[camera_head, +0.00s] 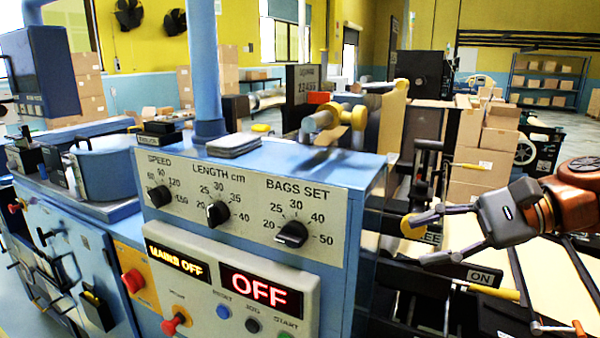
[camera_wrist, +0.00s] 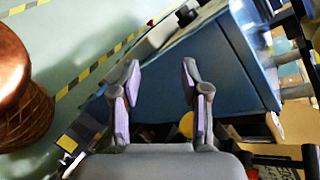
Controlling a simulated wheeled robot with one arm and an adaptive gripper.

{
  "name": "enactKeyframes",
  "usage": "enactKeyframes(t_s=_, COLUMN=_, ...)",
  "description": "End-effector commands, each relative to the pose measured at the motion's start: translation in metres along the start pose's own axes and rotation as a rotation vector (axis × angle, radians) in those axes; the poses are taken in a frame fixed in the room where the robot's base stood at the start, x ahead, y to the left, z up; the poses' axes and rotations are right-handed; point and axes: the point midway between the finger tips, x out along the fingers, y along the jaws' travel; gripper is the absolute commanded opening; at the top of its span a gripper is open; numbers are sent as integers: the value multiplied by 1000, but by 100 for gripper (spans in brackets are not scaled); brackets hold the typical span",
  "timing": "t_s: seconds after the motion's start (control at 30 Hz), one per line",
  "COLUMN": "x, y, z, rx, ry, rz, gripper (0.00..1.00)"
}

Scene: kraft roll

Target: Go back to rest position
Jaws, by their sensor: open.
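My gripper (camera_head: 424,241) is at the right of the head view, reaching left from an orange arm joint. Its two fingers are apart with nothing between them. In the wrist view my gripper (camera_wrist: 160,72) also shows open, its purple pads facing a blue machine housing (camera_wrist: 235,62). A yellow round part (camera_head: 412,227) appears at the upper fingertip in the head view; I cannot tell whether they touch. The blue machine's control panel (camera_head: 240,207) is to the left of my gripper. Its red display (camera_head: 260,291) reads OFF, and an amber display (camera_head: 177,259) reads MAINS OFF.
An ON label (camera_head: 484,277) sits on the machine just below my gripper. Dark frame rails and a paper-coloured surface lie under the arm. Stacked cardboard boxes (camera_head: 485,150) stand behind it. The wrist view shows floor with yellow-black striped tape (camera_wrist: 88,77) and a copper-coloured round object (camera_wrist: 12,70).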

Motion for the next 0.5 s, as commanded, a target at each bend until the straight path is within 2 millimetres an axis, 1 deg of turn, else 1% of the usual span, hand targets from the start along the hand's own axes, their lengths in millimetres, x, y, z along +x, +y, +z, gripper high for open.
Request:
enactKeyframes(t_s=0.03, x=25, y=14, z=5, rx=-42, ry=21, rz=75, gripper=45)
enactKeyframes(t_s=0.07, x=39, y=24, z=6, rx=-68, ry=35, rz=122, gripper=45)
enactKeyframes(t_s=0.1, x=56, y=39, z=6, rx=-105, ry=53, rz=187, gripper=45)
enactKeyframes(t_s=0.17, x=78, y=63, z=5, rx=-162, ry=81, rz=280, gripper=45)
enactKeyframes(t_s=0.2, x=90, y=80, z=4, rx=-203, ry=102, rz=341, gripper=45)
enactKeyframes(t_s=0.27, x=105, y=107, z=2, rx=-262, ry=125, rz=437, gripper=45)
enactKeyframes(t_s=0.3, x=112, y=125, z=0, rx=-304, ry=142, rz=499, gripper=45)
enactKeyframes(t_s=0.37, x=120, y=152, z=-4, rx=-368, ry=165, rz=592, gripper=45)
enactKeyframes(t_s=0.4, x=122, y=171, z=-8, rx=-408, ry=178, rz=656, gripper=45)
enactKeyframes(t_s=0.47, x=123, y=198, z=-14, rx=-470, ry=195, rz=750, gripper=45)
enactKeyframes(t_s=0.5, x=122, y=216, z=-18, rx=-515, ry=207, rz=811, gripper=45)
